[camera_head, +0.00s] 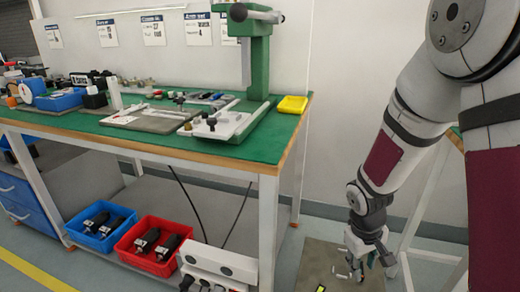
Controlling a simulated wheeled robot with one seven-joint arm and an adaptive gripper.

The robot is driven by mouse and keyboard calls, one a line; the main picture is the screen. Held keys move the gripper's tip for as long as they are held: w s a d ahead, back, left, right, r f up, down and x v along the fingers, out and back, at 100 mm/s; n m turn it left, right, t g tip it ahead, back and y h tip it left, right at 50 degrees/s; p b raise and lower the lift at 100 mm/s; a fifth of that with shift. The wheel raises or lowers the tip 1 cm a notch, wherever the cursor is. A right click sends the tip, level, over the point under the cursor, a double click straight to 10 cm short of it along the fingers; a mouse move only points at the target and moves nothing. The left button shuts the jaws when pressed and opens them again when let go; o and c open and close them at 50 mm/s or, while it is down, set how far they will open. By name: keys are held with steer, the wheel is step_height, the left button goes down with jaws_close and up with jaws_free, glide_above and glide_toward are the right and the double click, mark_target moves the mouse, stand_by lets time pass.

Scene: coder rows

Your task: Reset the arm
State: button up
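My arm comes down on the right side of the head view, grey and white with dark red panels. My gripper (378,262) is at its lower end, low in the picture and to the right of the green-topped workbench (262,148). It points downward, clear of the bench. The fingers are small and partly blurred, so whether they are apart or closed cannot be told. No held object can be made out.
A red bin (128,244) and a blue bin (75,228) sit on the lower shelf. Below my gripper is a greyish panel (318,258) with small pale pieces.

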steer(key=s+a+r+m, duration=0.1)
steer(key=s+r, duration=0.5)
steer(key=r, duration=0.2)
steer(key=s+a+r+m, duration=0.1)
steer(key=s+r, duration=0.4)
steer(key=r, duration=0.4)
steer(key=s+a+r+m+y, duration=0.1)
steer(key=s+a+r, duration=0.15)
steer(key=s, duration=0.65)
steer(key=s+a+r+y, duration=0.15)
steer(key=s+r, duration=0.25)
steer(key=s, duration=0.5)
step_height(320, 180, up, 39)
steer(key=t+p, duration=0.3)
steer(key=p, duration=3.5)
steer(key=shift+w+r+t, duration=0.15)
steer(key=shift+w+t, duration=0.1)
steer(key=shift+t, duration=0.05)
steer(key=shift+a, duration=0.1)
